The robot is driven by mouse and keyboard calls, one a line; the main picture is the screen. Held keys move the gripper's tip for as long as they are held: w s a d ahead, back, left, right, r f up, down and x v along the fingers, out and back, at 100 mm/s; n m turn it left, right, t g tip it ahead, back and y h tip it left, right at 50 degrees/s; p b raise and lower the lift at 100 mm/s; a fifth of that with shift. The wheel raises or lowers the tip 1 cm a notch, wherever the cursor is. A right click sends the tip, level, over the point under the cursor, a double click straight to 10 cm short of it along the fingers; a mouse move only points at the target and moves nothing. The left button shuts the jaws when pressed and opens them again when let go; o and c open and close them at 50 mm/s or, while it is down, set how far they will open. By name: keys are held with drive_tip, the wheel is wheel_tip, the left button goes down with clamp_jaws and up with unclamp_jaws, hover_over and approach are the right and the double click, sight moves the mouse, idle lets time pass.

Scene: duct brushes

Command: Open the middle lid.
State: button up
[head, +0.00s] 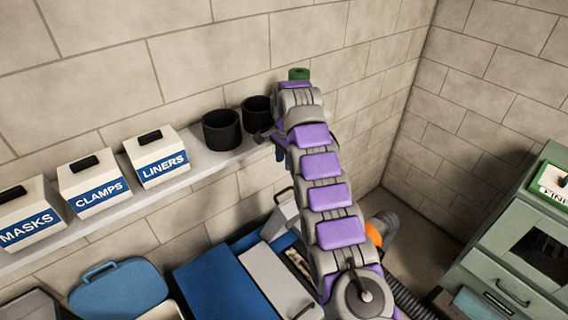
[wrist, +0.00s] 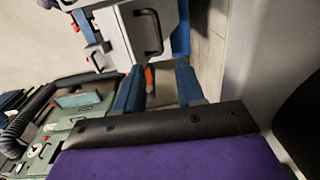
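A blue-and-grey chest with grey handled panels stands below the shelf. One grey panel (head: 277,280) lies beside a flat blue panel (head: 215,285), with a handle at its near edge. Another grey panel with a handle (head: 286,212) sits behind it, partly hidden by my arm. I cannot tell which is the middle lid. The wrist view shows a pale panel with a dark handle (wrist: 153,30), beyond my fingers. My gripper (wrist: 158,82) is open, its two blue fingers apart with nothing between them. In the head view my gripper (head: 280,152) is mostly hidden behind my arm, near the shelf's end.
A wall shelf (head: 195,168) holds boxes marked MASKS (head: 28,220), CLAMPS (head: 95,185) and LINERS (head: 160,158), and two black cups (head: 222,130). A light blue raised lid (head: 118,288) is at lower left. A green cabinet (head: 510,255) stands right, near a dark hose (head: 410,300).

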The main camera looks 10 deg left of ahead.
drive_tip(key=shift+r+p, duration=0.8)
drive_tip(key=shift+r, duration=0.55)
drive_tip(key=shift+c, duration=0.3)
